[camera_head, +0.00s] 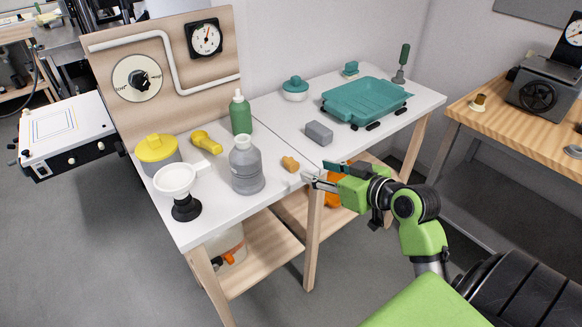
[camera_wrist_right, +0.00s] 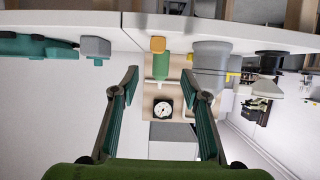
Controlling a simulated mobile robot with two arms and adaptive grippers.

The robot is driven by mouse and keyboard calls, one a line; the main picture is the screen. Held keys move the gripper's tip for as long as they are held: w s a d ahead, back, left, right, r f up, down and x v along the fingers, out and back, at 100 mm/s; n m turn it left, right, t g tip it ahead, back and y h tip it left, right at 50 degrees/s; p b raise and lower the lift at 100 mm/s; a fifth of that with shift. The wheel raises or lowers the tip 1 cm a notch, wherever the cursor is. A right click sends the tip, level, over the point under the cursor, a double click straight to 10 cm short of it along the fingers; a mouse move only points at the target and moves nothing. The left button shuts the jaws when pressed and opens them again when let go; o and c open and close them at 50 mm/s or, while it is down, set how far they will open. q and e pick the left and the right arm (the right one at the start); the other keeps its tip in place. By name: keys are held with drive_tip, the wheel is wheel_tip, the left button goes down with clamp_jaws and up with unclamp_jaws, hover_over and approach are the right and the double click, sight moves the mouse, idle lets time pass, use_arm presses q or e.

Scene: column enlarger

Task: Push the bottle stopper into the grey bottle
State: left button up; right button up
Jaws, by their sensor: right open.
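The grey bottle (camera_head: 248,168) stands upright on the white table; its neck shows no stopper. It also shows in the wrist view (camera_wrist_right: 210,60), which is upside down. The small orange-tan bottle stopper (camera_head: 290,164) lies on the table to the right of the bottle, near the front edge. In the wrist view the stopper (camera_wrist_right: 158,44) appears ahead, between the lines of the fingers. My right gripper (camera_head: 320,178) is open and empty near the table's front edge, to the right of the stopper and apart from it. My left gripper is not in view.
A green bottle (camera_head: 240,113) stands behind the grey one. A white funnel (camera_head: 175,180), yellow-lidded pot (camera_head: 157,152) and yellow tool (camera_head: 205,141) are at the left. A grey block (camera_head: 319,133) and teal tray (camera_head: 366,100) lie farther back right. The table around the stopper is clear.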

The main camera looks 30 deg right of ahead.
sight(295, 164)
drive_tip(key=p+x, duration=0.1)
drive_tip(key=x, duration=0.7)
drive_tip(key=shift+w, duration=0.1)
drive_tip(key=shift+f+p+x, duration=0.2)
drive_tip(key=shift+p+x, duration=0.35)
drive_tip(key=shift+x, duration=2.25)
drive_tip(key=shift+d, duration=0.25)
drive_tip(key=c, duration=1)
